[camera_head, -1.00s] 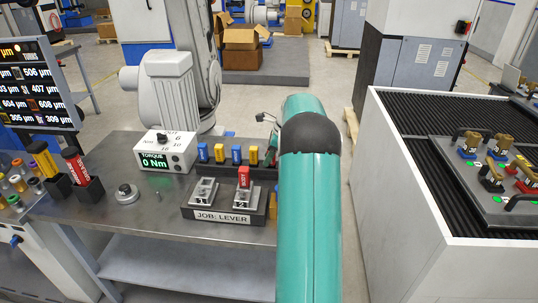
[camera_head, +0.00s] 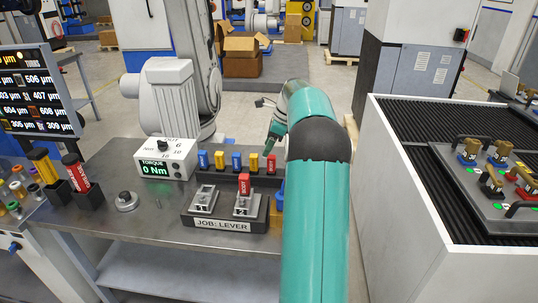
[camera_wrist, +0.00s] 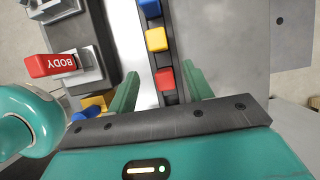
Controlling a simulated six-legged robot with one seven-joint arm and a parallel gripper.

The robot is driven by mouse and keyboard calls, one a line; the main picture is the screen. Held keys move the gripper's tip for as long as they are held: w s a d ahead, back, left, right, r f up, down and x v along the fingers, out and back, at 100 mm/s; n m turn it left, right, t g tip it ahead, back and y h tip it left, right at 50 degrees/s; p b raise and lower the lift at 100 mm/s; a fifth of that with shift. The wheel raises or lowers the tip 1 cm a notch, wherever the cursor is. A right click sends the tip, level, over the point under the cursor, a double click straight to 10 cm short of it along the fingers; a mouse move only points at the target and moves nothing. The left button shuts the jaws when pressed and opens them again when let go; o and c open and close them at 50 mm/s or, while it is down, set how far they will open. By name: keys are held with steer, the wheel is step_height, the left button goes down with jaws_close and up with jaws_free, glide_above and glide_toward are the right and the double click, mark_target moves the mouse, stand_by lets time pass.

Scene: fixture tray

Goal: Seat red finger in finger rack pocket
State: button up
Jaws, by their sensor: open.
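The red finger (camera_head: 271,163) stands at the right end of the finger rack (camera_head: 222,175), in line with blue and yellow ones. It looks upright in the rack; its lower end and the pocket are hidden. In the wrist view the red finger (camera_wrist: 165,79) lies between my two green jaws, with gaps on both sides. My gripper (camera_wrist: 161,74) is open and apart from it. In the head view my gripper is above and behind the red finger, partly hidden by my arm.
The JOB: LEVER fixture (camera_head: 222,224) with a red BODY block (camera_head: 244,184) stands in front of the rack. A torque box (camera_head: 167,160) is at left, beside holders with a yellow and a red tool. A white cabinet (camera_head: 440,230) borders the right.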

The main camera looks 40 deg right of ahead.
steer(key=shift+r, duration=0.85)
steer(key=shift+d, duration=0.1)
steer(key=shift+s, duration=0.1)
